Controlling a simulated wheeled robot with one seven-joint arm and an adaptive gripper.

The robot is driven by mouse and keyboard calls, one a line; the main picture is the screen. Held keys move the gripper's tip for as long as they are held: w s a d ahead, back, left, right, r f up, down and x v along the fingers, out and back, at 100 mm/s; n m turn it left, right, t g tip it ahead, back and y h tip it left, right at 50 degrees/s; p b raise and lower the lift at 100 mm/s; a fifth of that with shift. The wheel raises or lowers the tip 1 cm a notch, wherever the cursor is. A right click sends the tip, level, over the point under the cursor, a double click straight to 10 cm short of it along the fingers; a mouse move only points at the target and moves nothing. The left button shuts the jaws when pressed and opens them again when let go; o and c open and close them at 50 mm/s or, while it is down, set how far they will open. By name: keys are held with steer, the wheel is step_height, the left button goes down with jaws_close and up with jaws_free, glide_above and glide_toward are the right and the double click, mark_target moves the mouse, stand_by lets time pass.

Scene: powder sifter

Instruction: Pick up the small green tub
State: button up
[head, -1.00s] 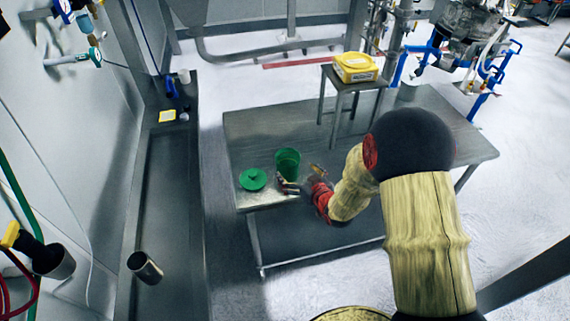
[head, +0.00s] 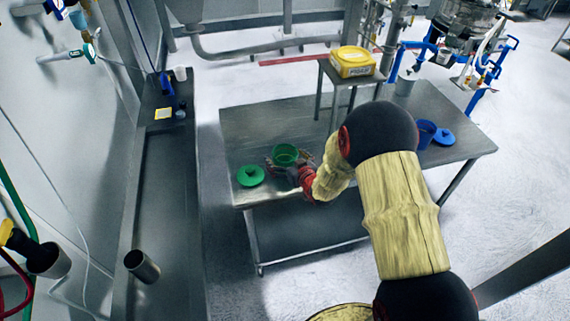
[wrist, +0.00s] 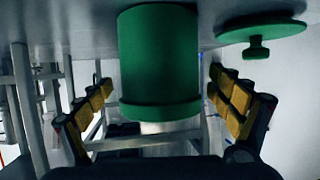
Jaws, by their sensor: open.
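The small green tub (head: 285,153) stands open-topped near the front left of the steel table. In the wrist view the tub (wrist: 158,62) appears upside down, centred between the fingers. My gripper (head: 288,166) is open at the tub's near side, with fingers spread to both sides of it. In the wrist view clear gaps show between the tub and the fingers of my gripper (wrist: 162,100). The green lid (head: 250,175) with a knob lies flat on the table left of the tub; the lid also shows in the wrist view (wrist: 262,30). My gripper partly hides the tub's lower part in the head view.
The steel table (head: 250,130) has free room behind the tub. A small stand (head: 343,78) on it bears a yellow box (head: 353,61). A blue tub (head: 426,133) and blue lid (head: 444,137) are at the right.

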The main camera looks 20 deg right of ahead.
steer(key=shift+c, duration=0.9)
steer(key=c, duration=1.1)
steer(key=shift+c, duration=0.3)
